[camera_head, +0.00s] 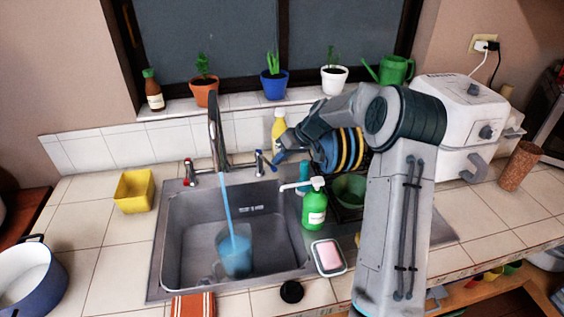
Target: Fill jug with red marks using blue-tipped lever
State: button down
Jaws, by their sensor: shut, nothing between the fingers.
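A clear jug (236,262) stands in the sink under the tap (214,125). A blue-tinted stream of water (226,195) falls from the tap into it, and bluish water shows inside. I cannot make out red marks on the jug at this size, nor the exact water level. The blue-tipped lever (259,161) is right of the tap; a red-tipped lever (190,172) is left of it. My gripper (279,162) is shut and empty just right of the blue-tipped lever. I cannot tell whether it touches the lever.
The sink (185,250) has a green soap bottle (314,206) and a pink sponge in a dish (328,257) on its right. A yellow bottle (278,128) and a rack with plates (348,150) stand behind. A yellow container (134,191) is left. Counter at left is partly clear.

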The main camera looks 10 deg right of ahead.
aim_at(272, 166)
jog(key=shift+s+a+f+m+t+h+b, duration=0.1)
jog(key=shift+s+a+m+t+b, duration=0.25)
jog(key=shift+b, duration=0.55)
jog(key=shift+s+a+r+m+t+h+b, duration=0.1)
jog(key=shift+a+m+b, duration=0.4)
jog(key=shift+b, duration=0.4)
jog(key=shift+s+a+f+m+t+h+b, duration=0.1)
jog(key=shift+s+a+m+t+b, duration=0.3)
jog(key=shift+b, duration=0.5)
jog(key=shift+w+a, duration=0.1)
jog(key=shift+w, duration=0.05)
jog(key=p+v, duration=0.3)
jog(key=v, duration=0.7)
jog(key=shift+a, duration=0.1)
